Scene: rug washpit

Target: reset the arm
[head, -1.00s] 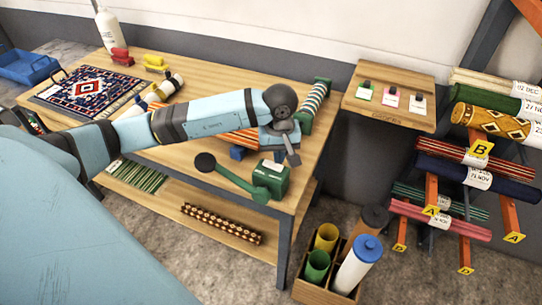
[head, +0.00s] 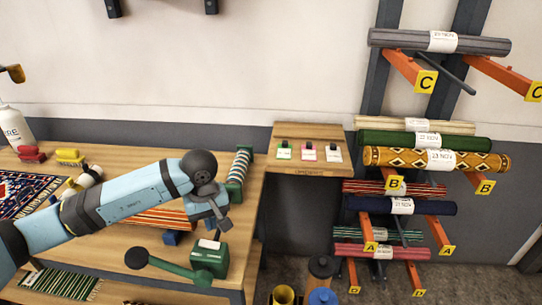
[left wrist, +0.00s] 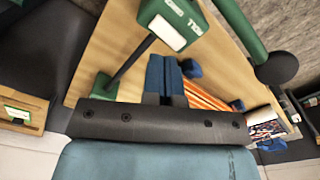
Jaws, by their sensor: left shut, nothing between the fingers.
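My left arm comes in from the left in the head view and reaches over the wooden table. Its gripper (head: 221,221) hangs over the table near the green box-shaped tool with a long handle (head: 208,259). In the left wrist view the blue fingers (left wrist: 165,78) are together with nothing between them. The green tool (left wrist: 178,22) shows above them there, with its dark round knob at the right. A striped orange roll (head: 152,220) lies on the table behind the arm. My right gripper is not in view.
A small wooden shelf with tags (head: 311,171) is on the wall. A rack at the right holds several labelled rolled rugs (head: 436,159). A patterned rug (head: 25,196) lies on the table at left. A green-ended striped roll (head: 239,172) lies near the table's right end.

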